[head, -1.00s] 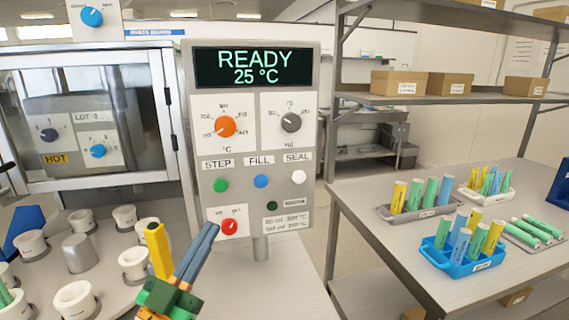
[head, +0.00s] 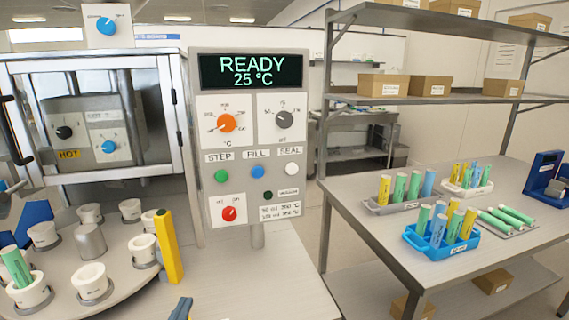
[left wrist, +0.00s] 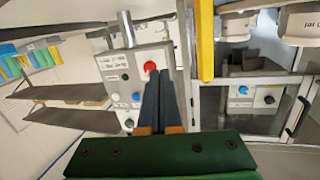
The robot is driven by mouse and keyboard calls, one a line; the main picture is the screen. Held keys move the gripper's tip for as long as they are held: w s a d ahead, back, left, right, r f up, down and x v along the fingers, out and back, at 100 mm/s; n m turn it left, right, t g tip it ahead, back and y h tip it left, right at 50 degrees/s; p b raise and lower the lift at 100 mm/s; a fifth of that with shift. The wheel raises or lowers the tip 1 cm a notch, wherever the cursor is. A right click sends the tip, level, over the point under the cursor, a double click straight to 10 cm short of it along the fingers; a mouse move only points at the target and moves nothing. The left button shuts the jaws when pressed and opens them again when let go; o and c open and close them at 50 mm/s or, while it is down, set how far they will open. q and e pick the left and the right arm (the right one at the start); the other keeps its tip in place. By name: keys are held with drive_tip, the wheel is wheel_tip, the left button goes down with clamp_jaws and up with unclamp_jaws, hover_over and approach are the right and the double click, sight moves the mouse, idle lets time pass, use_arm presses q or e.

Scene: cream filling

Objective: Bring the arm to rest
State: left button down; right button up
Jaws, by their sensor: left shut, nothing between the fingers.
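My left gripper (head: 181,308) shows only as blue fingertips at the bottom edge of the head view, below the control panel. In the left wrist view, its two dark blue fingers (left wrist: 160,92) lie together with nothing between them. They point towards the control panel, with its red knob just past the tips. The rest of my left arm is out of the head view. My right gripper is in neither view.
A yellow post (head: 169,250) stands close to my left gripper, beside the turntable (head: 122,286) with white cups. The control panel (head: 250,130) reads READY 25 °C. A table (head: 350,200) with a blue tube rack (head: 441,246) stands right.

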use_arm(q)
drive_tip(key=s+d+f+m+g, duration=0.1)
drive_tip(key=s+d+f+g, duration=0.1)
drive_tip(key=s+f+g, duration=1.5)
drive_tip(key=s+f+t, duration=0.1)
drive_tip(key=s+f, duration=0.2)
drive_tip(key=f, duration=0.7)
drive_tip(key=s+f+t, duration=0.1)
drive_tip(key=s+f, duration=0.3)
drive_tip(key=f, duration=0.5)
drive_tip(key=s+a+f+g, duration=0.1)
drive_tip(key=s+a+f, duration=0.1)
drive_tip(key=s+f, duration=0.8)
drive_tip(key=shift+s+f+m, duration=0.3)
drive_tip(key=shift+s, duration=0.8)
drive_tip(key=shift+d, duration=0.1)
